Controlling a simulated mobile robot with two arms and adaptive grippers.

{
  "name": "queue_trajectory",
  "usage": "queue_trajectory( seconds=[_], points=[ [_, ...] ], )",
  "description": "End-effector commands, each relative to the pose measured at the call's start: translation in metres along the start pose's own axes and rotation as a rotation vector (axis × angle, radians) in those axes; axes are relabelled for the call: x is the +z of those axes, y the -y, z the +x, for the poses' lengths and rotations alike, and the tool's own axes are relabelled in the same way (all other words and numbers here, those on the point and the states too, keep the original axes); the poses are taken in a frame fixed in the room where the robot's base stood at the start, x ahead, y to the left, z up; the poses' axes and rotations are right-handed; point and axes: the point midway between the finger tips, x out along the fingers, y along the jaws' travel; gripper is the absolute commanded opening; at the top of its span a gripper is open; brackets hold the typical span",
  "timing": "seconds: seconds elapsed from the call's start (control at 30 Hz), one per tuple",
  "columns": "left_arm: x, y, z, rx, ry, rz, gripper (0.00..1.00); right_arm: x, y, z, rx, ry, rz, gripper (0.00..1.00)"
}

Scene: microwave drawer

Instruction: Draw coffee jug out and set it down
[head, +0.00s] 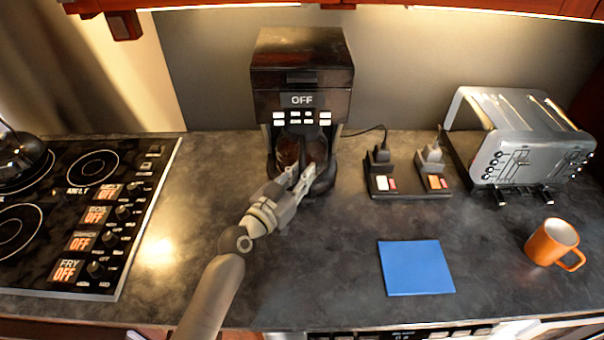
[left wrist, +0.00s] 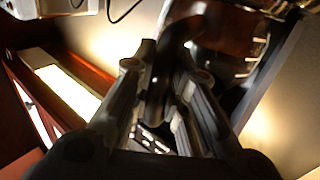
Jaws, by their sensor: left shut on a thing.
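The coffee jug (head: 289,151) is dark glass and sits inside the black coffee maker (head: 303,75), under its panel reading OFF. My left gripper (head: 299,182) reaches in at the front of the machine and is shut on the jug's handle. In the left wrist view the dark handle (left wrist: 160,75) stands between the two fingers (left wrist: 158,105), with the shiny glass jug (left wrist: 225,40) behind it. The gripper hides the lower front of the jug in the head view. My right gripper is not in view.
A blue square mat (head: 416,267) lies flat on the grey counter (head: 330,255), with an orange mug (head: 553,243) to its right. A power strip (head: 408,185) with plugs and a silver toaster (head: 515,140) stand behind. The stove (head: 75,215) is at left.

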Motion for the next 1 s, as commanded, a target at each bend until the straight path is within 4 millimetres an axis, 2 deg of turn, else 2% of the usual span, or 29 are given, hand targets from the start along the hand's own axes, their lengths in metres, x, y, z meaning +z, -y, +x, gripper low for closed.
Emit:
queue_trajectory(
  seconds=[1.0],
  points=[
    [-0.025, 0.001, 0.001, -0.002, -0.011, 0.004, 0.00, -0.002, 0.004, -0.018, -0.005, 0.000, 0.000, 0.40]
  ],
)
